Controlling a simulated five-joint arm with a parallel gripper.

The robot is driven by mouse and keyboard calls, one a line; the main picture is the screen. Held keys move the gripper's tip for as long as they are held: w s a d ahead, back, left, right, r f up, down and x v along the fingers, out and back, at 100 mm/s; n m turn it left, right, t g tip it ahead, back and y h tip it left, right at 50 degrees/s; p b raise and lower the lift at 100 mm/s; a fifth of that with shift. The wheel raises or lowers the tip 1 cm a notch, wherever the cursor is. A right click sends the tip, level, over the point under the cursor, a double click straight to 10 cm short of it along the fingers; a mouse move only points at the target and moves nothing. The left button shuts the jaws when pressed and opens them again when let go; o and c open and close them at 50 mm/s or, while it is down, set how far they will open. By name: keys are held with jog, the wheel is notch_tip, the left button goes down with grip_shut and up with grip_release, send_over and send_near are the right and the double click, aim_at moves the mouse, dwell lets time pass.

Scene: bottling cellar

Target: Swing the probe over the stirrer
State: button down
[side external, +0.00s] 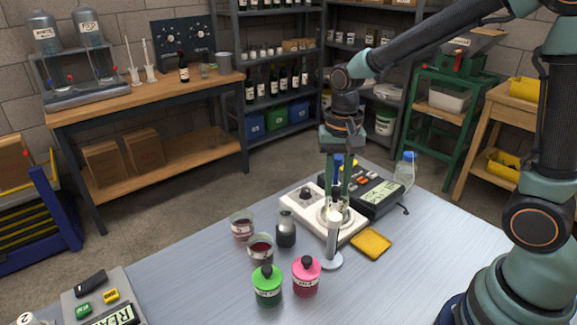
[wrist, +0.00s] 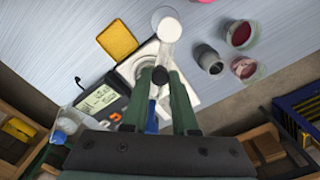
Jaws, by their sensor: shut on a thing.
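The white stirrer (side external: 296,206) with a dark knob stands mid-table; its round plate is partly hidden by a pale post stand (side external: 332,242). In the wrist view the stirrer (wrist: 192,97) lies below my fingers and the post stand (wrist: 168,30) beyond their tips. My gripper (side external: 334,192) points down above the stirrer's plate side, its green fingers (wrist: 166,77) shut on the probe assembly by a black knob. I cannot tell exactly how the probe lines up with the plate.
A dark meter (side external: 378,197) stands behind the stirrer and a yellow sponge (side external: 371,244) to its right. The table's left middle is clear.

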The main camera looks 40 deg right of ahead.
jog(key=shift+s+d+r+m, duration=0.1)
jog(key=shift+s+m, duration=0.05)
jog(key=shift+m, duration=0.25)
dwell(0.3)
jog(key=c, duration=0.7)
grip_release()
notch_tip(320, 180, up, 12)
jog(key=shift+s, duration=0.1)
jog(key=n+t, duration=0.6)
jog(key=n, duration=0.3)
send_near(339, 189)
jog(key=r, duration=0.1)
jog(key=s+d+r, duration=0.1)
jog(key=d+r, duration=0.1)
jog(key=shift+s, duration=0.25)
